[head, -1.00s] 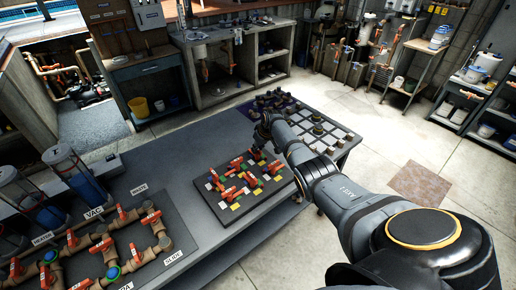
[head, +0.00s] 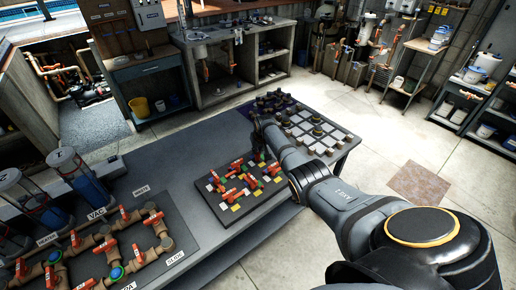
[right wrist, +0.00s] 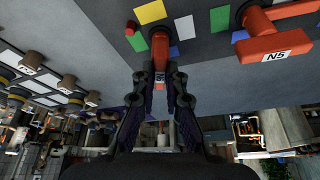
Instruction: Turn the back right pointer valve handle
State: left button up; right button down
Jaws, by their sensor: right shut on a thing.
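A dark board (head: 216,208) on the grey bench carries several red pointer valve handles (head: 237,196) and coloured squares. My right gripper (head: 262,155) reaches down at the board's back edge, partly hidden by my own wrist. In the right wrist view my right gripper (right wrist: 160,78) is shut on a red pointer valve handle (right wrist: 160,45), with a finger on each side of its arm. A label between the fingertips is mostly covered. A second red handle marked N5 (right wrist: 272,48) stands to its right, apart from the fingers. My left gripper is not in view.
Beyond the board stand a panel of pale square tiles with dark knobs (head: 318,131) and a purple mat of dark fittings (head: 270,102). Brown pipes with red valves (head: 125,240) fill the bench's left. The bench between is clear.

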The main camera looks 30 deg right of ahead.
jog(key=shift+a+m+h, duration=0.1)
jog(key=shift+m+h, duration=0.3)
jog(key=shift+m, duration=0.6)
jog(key=m, duration=0.1)
jog(key=m+b, duration=0.1)
jog(key=shift+w+f+m+g+h, duration=0.1)
jog(key=shift+f+m+g+h, duration=0.1)
jog(key=shift+m+g+h, duration=0.15)
jog(key=m+b, duration=0.1)
jog(key=b, duration=0.1)
jog(key=m+g+h+b, duration=0.1)
jog(key=m+b, duration=0.1)
jog(key=b, duration=0.1)
jog(key=m+b, duration=0.2)
jog(key=b, duration=0.1)
jog(key=shift+w+a+f+g+h, duration=0.1)
jog(key=shift+w+f+g+h, duration=0.05)
jog(key=shift+f+g+h, duration=0.15)
jog(key=m+g+b, duration=0.1)
jog(key=m+b, duration=0.2)
jog(key=b, duration=0.5)
jog(key=shift+r+m+b, duration=0.15)
jog(key=shift+m+b, duration=0.2)
jog(key=shift+r+m+g+b, duration=0.15)
jog(key=shift+m+g+b, duration=0.15)
jog(key=shift+b, duration=0.2)
jog(key=shift+r, duration=0.1)
